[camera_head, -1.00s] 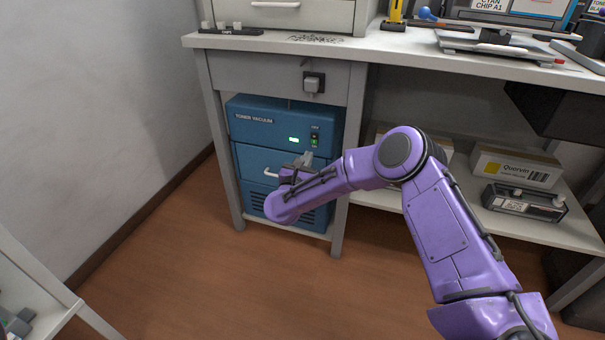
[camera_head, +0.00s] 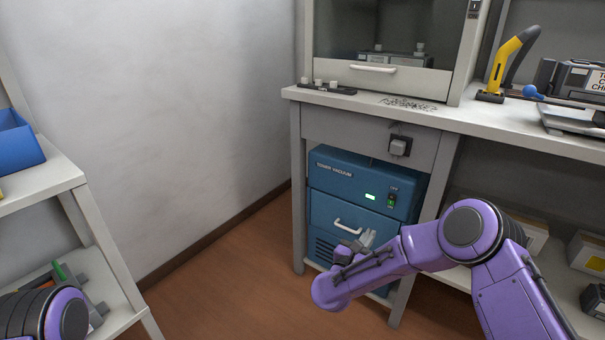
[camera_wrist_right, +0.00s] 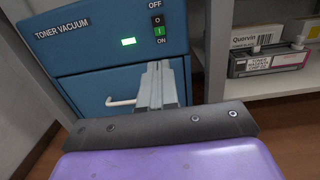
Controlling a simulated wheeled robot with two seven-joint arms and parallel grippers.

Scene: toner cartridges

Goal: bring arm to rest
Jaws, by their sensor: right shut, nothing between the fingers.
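My right arm (camera_head: 400,255) is purple and reaches in from the right in the head view, bent at the elbow. My right gripper (camera_head: 367,238) is shut and empty, in front of the blue toner vacuum (camera_head: 320,205). In the right wrist view the shut fingers (camera_wrist_right: 159,70) show in front of the vacuum, below its on/off switch (camera_wrist_right: 158,24). The vacuum's green light (camera_wrist_right: 128,42) is lit. I cannot tell whether the fingertips touch the vacuum. A purple part of my left arm (camera_head: 62,315) shows at the lower left; its gripper is out of view.
The workbench (camera_head: 480,118) stands above the vacuum, with a fume cabinet (camera_head: 385,78) and a yellow-handled tool (camera_head: 503,65) on it. A shelf unit (camera_head: 45,190) with a blue bin (camera_head: 17,145) stands at left. A toner cartridge (camera_wrist_right: 268,60) lies on the lower shelf. The floor between is clear.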

